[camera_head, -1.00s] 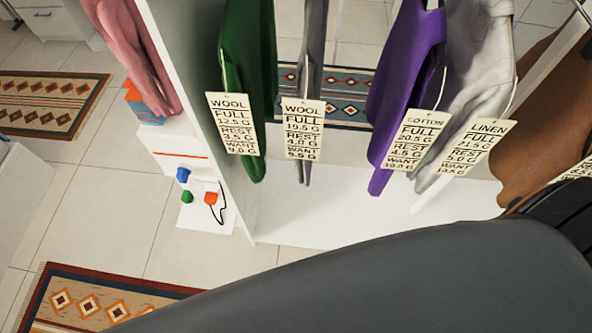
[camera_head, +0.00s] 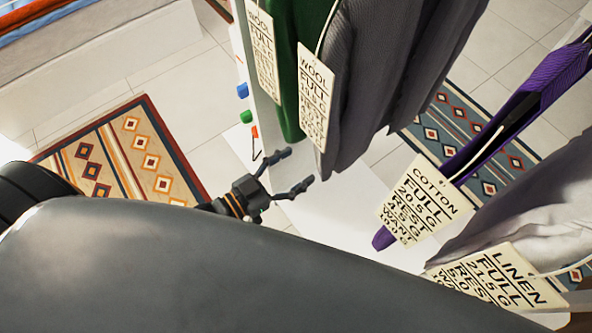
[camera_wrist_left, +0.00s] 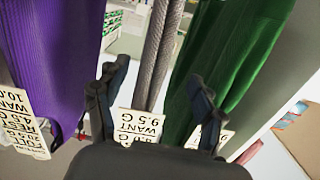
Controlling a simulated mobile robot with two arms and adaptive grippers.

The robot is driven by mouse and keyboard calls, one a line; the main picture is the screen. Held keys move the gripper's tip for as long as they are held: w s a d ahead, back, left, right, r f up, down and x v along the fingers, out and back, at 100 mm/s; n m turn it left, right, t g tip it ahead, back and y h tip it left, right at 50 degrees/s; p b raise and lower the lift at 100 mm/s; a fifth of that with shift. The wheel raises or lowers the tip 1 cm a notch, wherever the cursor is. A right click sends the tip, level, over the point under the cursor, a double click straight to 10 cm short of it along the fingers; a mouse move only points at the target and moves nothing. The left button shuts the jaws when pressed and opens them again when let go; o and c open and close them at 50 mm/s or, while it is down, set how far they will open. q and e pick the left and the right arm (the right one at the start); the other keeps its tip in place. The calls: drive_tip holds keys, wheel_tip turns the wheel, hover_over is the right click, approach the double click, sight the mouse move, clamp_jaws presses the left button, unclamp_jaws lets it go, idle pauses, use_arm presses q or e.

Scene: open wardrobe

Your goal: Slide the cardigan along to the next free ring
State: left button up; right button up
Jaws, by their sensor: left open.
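Several garments hang in a row with cream tags; no tag names a cardigan, so I cannot tell which it is. A grey ribbed garment (camera_head: 385,75) with a wool tag (camera_head: 315,98) hangs between a green one (camera_head: 292,65) and a purple one (camera_head: 500,120) with a cotton tag (camera_head: 423,200). My left gripper (camera_head: 299,168) is open and empty, below the green and grey garments in the head view. In the left wrist view, its fingers (camera_wrist_left: 160,72) appear either side of the grey garment (camera_wrist_left: 158,45). The rail and rings are out of view.
A pale garment (camera_head: 535,210) with a linen tag (camera_head: 497,278) hangs at the right. Patterned rugs (camera_head: 128,155) lie on the tiled floor. A white panel (camera_head: 268,125) stands beside the green garment. Blue and green knobs (camera_head: 243,90) show beyond it.

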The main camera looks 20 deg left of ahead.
sight(342, 135)
use_arm(q)
drive_tip(key=shift+h, duration=0.3)
drive_tip(key=x, duration=0.4)
drive_tip(key=r+x, duration=0.1)
drive_tip(key=x, duration=0.4)
drive_tip(key=r+p+x, duration=0.1)
drive_tip(key=x, duration=0.3)
drive_tip(key=shift+w+d, duration=0.2)
drive_tip(key=shift+c, duration=1.2)
clamp_jaws()
use_arm(e)
drive_tip(key=a, duration=0.1)
drive_tip(key=a+r, duration=0.1)
drive_tip(key=a, duration=0.1)
use_arm(q)
drive_tip(key=shift+w+a, duration=0.2)
drive_tip(key=shift+a, duration=0.05)
use_arm(e)
drive_tip(key=shift+d+f, duration=0.1)
drive_tip(key=shift+d, duration=0.1)
